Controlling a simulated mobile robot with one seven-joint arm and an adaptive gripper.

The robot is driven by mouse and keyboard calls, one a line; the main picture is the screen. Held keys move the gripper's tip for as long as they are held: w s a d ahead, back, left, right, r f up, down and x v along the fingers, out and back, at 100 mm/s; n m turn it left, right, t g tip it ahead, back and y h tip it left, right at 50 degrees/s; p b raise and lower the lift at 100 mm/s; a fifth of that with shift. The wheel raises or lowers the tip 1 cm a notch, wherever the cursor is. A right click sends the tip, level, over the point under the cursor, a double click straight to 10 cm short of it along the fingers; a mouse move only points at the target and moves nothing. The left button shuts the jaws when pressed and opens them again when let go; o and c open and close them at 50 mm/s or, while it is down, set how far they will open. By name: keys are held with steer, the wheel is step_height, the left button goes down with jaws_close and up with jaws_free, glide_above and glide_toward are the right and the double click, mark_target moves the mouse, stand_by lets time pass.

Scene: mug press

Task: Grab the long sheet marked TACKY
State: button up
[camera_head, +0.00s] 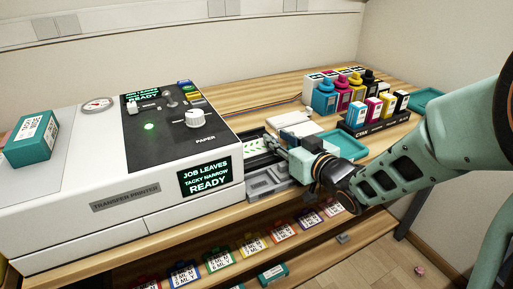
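My gripper (286,148) reaches in from the right, low over the tray area at the right side of the transfer printer (125,205). A pale sheet with green marks (256,147) lies in the grey tray (268,180) just left of the fingertips. I cannot read a TACKY label on this sheet, and my gripper hides part of the tray. Whether the fingers are open or touch the sheet is too small to tell. A teal box (35,140) with a white printed label sits on top of the printer at the left.
The printer's screen (205,177) reads JOB LEAVES, TACKY NARROW, READY. Ink bottles (325,97) and a CMYK cartridge rack (375,125) stand behind my gripper. A teal tray (341,145) lies beside it. Several coloured labelled packs (252,245) sit on the lower shelf.

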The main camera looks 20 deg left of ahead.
steer(key=shift+c, duration=0.5)
jaws_close()
steer(key=shift+r, duration=0.15)
